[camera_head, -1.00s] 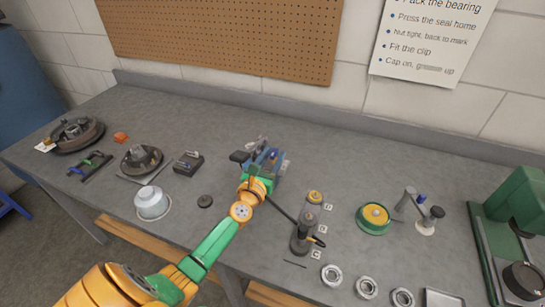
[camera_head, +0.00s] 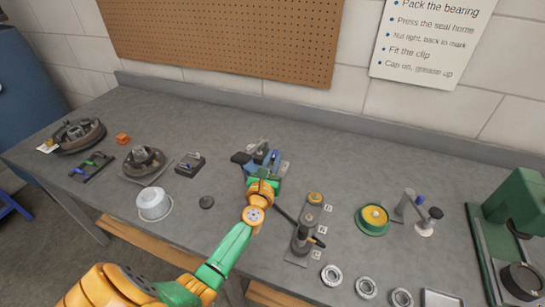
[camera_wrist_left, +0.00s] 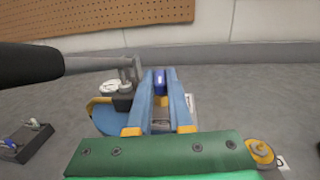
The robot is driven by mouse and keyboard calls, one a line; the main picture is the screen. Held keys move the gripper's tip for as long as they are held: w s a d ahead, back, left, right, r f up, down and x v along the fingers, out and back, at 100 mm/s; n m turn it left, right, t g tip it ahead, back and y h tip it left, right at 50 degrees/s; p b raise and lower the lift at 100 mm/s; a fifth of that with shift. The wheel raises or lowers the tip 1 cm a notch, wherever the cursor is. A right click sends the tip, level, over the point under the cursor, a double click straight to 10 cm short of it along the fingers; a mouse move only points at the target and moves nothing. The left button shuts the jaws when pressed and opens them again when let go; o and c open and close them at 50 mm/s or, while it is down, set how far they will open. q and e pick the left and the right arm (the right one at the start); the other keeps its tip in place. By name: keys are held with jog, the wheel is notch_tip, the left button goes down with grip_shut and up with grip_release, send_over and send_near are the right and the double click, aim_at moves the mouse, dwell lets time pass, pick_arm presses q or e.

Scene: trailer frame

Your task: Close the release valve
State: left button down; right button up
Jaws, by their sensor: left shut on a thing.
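My left gripper (camera_head: 266,163) reaches from the front to a small device (camera_head: 258,148) with grey metal parts and a black-ended handle (camera_head: 239,158). In the left wrist view its two blue fingers (camera_wrist_left: 158,100) point away from me and are closed on a small dark-blue knob (camera_wrist_left: 158,82), which I take to be the release valve. The device's grey linkage (camera_wrist_left: 126,78) and the black grip (camera_wrist_left: 28,64) of its handle lie left of the fingers. The gripper hides most of the device's body in the head view. My right gripper is not in view.
A yellow-green round part (camera_head: 373,218) and a green press (camera_head: 515,215) are further right. The bench behind is clear.

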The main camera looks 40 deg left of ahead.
pick_arm(q)
jog(key=shift+w+d+f+n+g+y+b, duration=0.15)
jog(key=shift+n+g+y, duration=0.1)
jog(key=shift+n+y, duration=0.25)
jog(key=shift+s+r+n+g+y+b, duration=0.15)
jog(key=shift+n+g+y, duration=0.15)
jog(key=shift+y, duration=0.4)
jog(key=shift+w+f+n+g+y+b, duration=0.15)
jog(key=shift+f+n+g+y+b, duration=0.05)
jog(key=shift+n+g+y+b, duration=0.25)
jog(key=n+g+y+b, duration=0.2)
jog(key=y+b, duration=0.1)
jog(key=shift+w+d+f, duration=0.1)
jog(key=shift+d, duration=0.1)
jog(key=shift+n+g+y+b, duration=0.45)
jog(key=shift+n+g+b, duration=0.1)
jog(key=shift+b, duration=0.35)
jog(key=shift+r+b, duration=0.25)
jog(key=shift+b, duration=0.05)
jog(key=c, duration=0.8)
grip_release()
jog(key=shift+w+a, duration=0.1)
